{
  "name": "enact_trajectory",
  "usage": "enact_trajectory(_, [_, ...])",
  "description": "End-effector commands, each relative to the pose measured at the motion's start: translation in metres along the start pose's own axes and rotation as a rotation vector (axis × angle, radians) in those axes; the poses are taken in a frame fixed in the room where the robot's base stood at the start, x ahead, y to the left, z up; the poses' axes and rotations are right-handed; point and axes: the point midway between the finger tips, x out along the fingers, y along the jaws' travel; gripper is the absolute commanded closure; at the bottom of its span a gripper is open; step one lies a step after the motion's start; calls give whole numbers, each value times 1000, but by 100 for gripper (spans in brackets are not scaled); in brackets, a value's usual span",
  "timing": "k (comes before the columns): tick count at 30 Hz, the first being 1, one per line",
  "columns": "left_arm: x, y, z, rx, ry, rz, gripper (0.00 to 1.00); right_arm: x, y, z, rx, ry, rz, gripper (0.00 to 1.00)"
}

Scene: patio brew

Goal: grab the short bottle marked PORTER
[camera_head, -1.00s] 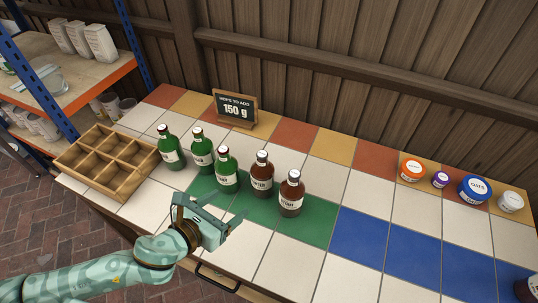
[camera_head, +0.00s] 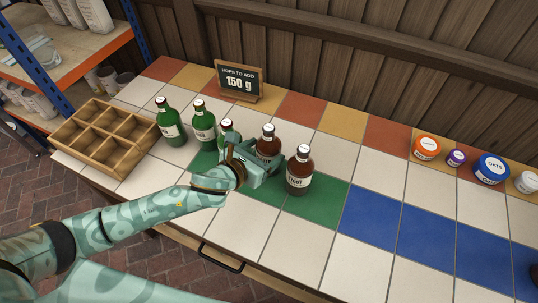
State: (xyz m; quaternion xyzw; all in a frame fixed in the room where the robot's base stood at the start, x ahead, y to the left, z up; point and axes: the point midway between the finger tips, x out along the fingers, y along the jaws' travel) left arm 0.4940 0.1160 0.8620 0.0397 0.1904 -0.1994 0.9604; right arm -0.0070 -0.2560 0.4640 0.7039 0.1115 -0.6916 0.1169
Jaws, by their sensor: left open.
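The short brown bottle marked PORTER (camera_head: 268,145) stands upright on the green tiles in the head view. Its lower part and label are mostly hidden behind my left gripper. My left gripper (camera_head: 256,162) is open and right at the bottle's near side; I cannot tell whether its fingers are around the bottle. A brown bottle marked STOUT (camera_head: 300,172) stands close to the right. A green bottle (camera_head: 228,132) stands just left, partly covered by my gripper. My right gripper is not in view.
Two more green bottles (camera_head: 204,125) (camera_head: 171,126) stand further left, near an empty wooden divided crate (camera_head: 83,128). A sign (camera_head: 238,82) reading 150 g stands behind. Lidded tubs (camera_head: 491,169) sit at the far right.

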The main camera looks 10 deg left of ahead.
Motion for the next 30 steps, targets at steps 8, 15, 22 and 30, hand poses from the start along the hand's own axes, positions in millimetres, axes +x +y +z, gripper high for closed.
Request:
enact_trajectory(8, [32,1,-3,0,1,0,28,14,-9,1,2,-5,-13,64])
enact_trajectory(15, [31,1,-2,0,1,0,44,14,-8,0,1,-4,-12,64])
enact_trajectory(22, [31,1,0,0,-2,0,81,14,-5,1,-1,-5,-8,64])
enact_trajectory(30, [23,1,20,2,-7,-1,80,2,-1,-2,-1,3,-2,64])
